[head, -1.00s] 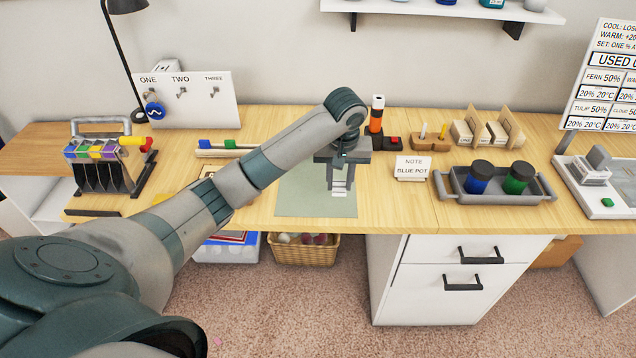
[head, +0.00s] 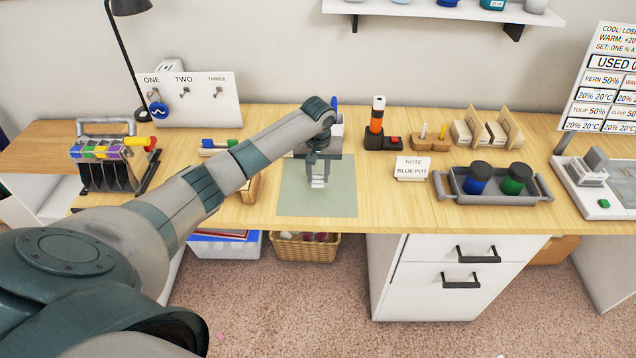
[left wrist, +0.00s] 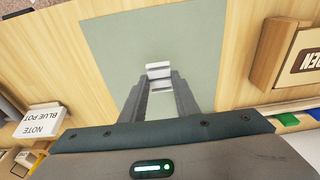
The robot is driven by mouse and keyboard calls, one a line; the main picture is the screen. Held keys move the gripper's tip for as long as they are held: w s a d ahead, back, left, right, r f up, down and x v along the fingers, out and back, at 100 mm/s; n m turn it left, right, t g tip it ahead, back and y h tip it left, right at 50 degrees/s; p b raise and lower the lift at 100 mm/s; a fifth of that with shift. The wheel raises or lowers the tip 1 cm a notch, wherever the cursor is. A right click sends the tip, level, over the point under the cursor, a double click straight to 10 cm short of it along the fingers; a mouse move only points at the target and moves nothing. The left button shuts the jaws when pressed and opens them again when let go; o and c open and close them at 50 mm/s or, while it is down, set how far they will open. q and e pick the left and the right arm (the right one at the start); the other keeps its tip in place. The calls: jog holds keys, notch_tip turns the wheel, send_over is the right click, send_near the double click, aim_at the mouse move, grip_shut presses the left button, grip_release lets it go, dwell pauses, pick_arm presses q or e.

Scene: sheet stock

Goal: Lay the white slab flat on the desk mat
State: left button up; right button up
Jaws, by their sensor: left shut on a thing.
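The white slab (head: 318,181) is small and pale, and it is held over the grey-green desk mat (head: 341,203). My left gripper (head: 318,172) is shut on it, pointing down above the middle of the mat. In the left wrist view the slab (left wrist: 158,70) shows between the fingertips (left wrist: 160,84), with the mat (left wrist: 110,48) behind it. The fingers hide part of the slab, and I cannot tell whether its lower edge touches the mat. My right gripper is not in view.
The mat is otherwise bare. A note card (head: 412,168) reading "NOTE BLUE POT" stands right of it, with a grey tray (head: 493,198) of two jars beyond. A wooden sign block (left wrist: 300,58) lies beside the mat in the wrist view, partly behind my arm in the head view.

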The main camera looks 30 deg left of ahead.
aim_at(318, 180)
pick_arm(q)
jog(key=shift+f, duration=0.1)
jog(key=shift+f, duration=0.3)
notch_tip(318, 180, down, 3)
jog(key=shift+r+p, duration=0.1)
jog(key=shift+p, duration=0.65)
jog(key=shift+f, duration=0.2)
jog(key=shift+f, duration=0.1)
jog(key=o, duration=1.1)
